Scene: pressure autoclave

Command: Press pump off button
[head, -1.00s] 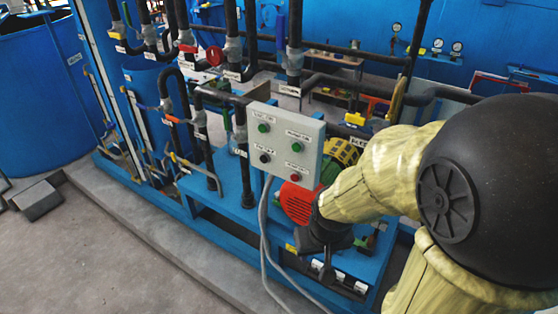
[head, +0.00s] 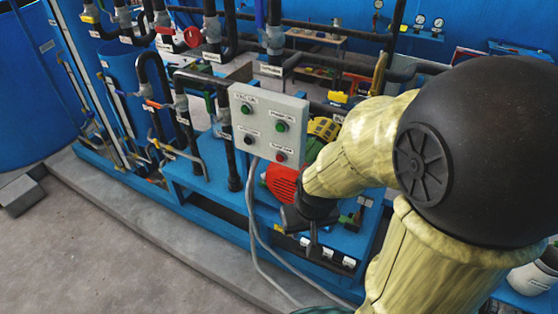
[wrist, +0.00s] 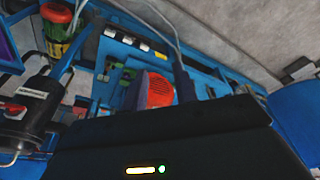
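A grey control box (head: 268,122) stands on the blue skid in the middle of the head view. It has two green buttons on top, a dark button (head: 247,139) at lower left and a red button (head: 280,157) at lower right. My gripper (head: 311,228) is dark and hangs below and right of the box, apart from the red button in the picture. The wrist view shows a red motor cover (wrist: 155,91) beyond a dark body, and no buttons.
Black pipes with valves stand left of and behind the box. The red motor (head: 281,183) sits close behind my gripper. Grey cables (head: 252,215) hang below the box. Concrete floor (head: 120,250) is clear in front of the skid's kerb.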

